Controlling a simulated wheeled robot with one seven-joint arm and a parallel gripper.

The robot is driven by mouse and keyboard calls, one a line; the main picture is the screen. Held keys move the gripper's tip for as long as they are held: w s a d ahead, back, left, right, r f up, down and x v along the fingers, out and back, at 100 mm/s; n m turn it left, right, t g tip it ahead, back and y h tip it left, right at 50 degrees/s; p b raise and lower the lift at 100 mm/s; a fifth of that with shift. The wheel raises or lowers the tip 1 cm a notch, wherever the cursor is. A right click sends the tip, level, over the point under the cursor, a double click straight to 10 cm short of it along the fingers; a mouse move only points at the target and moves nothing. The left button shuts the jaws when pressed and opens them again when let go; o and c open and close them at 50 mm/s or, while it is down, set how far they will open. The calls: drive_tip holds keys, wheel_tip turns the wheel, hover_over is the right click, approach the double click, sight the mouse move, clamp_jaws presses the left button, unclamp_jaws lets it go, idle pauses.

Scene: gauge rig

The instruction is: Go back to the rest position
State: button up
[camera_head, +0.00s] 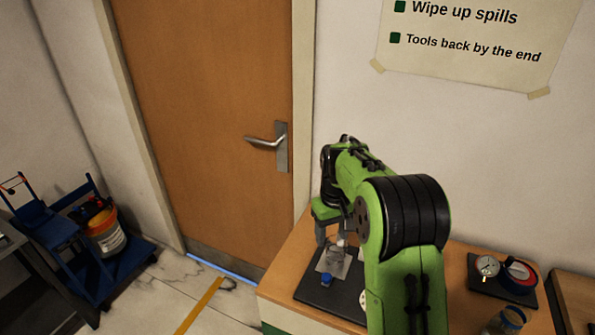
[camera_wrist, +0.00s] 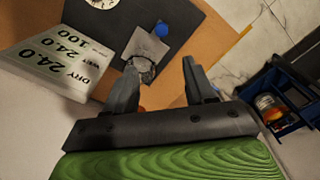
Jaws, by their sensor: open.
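My gripper (camera_head: 332,234) hangs over the left part of the wooden bench in the head view, below the bent green arm. In the wrist view my gripper (camera_wrist: 160,64) has its two grey fingers spread wide, with nothing held between them. Below the fingers lies a dark plate (camera_wrist: 173,22) with a pale square piece, a clear ring-like part (camera_wrist: 144,70) and a blue knob (camera_wrist: 161,28). The blue knob also shows in the head view (camera_head: 327,280). My arm hides part of the bench and plate.
A white display block (camera_wrist: 48,62) with printed numbers stands beside the plate, near a round dial (camera_wrist: 103,3). A door (camera_head: 205,120) and blue cart (camera_head: 110,275) are left.

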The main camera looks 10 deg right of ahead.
drive_tip(key=s+a+r+t, duration=0.3)
drive_tip(key=s+r, duration=0.9)
drive_tip(key=s, duration=0.2)
drive_tip(key=s+a+f+m+t, duration=0.1)
drive_tip(key=s+t, duration=0.1)
drive_tip(key=s, duration=1.2)
drive_tip(key=shift+s+f+m+t, duration=0.2)
drive_tip(key=shift+f+m+t, duration=0.1)
drive_tip(key=shift+m, duration=0.1)
drive_tip(key=shift+a, duration=0.1)
